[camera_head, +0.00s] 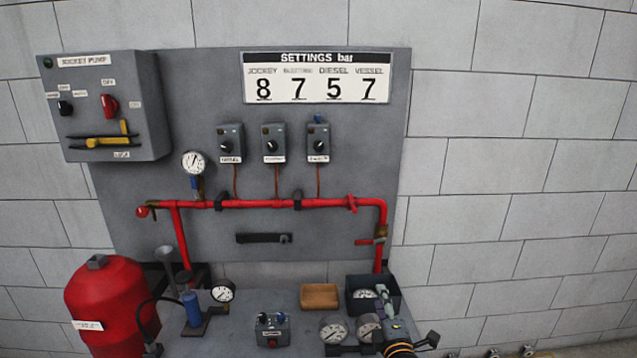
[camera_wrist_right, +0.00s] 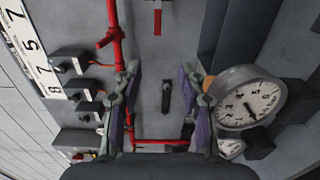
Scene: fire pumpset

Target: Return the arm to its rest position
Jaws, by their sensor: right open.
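My right gripper (camera_head: 386,298) is low at the right in the head view, over the right end of the grey bench (camera_head: 255,335). In the right wrist view it (camera_wrist_right: 163,100) is open, its two purple-padded fingers well apart with nothing held between them. Through the gap I see the grey panel and a black handle (camera_wrist_right: 166,96), which seem to lie beyond the fingers. A round gauge (camera_wrist_right: 250,104) shows just right of the right finger; whether they touch I cannot tell. My left gripper is in neither view.
A dark open box (camera_head: 357,282) and dial gauges (camera_head: 333,330) are close by my right gripper. A wooden tray (camera_head: 319,296) lies to its left. Red pipework (camera_head: 270,203) runs across the panel behind. A red vessel (camera_head: 108,300) stands far left. The wall at right is bare.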

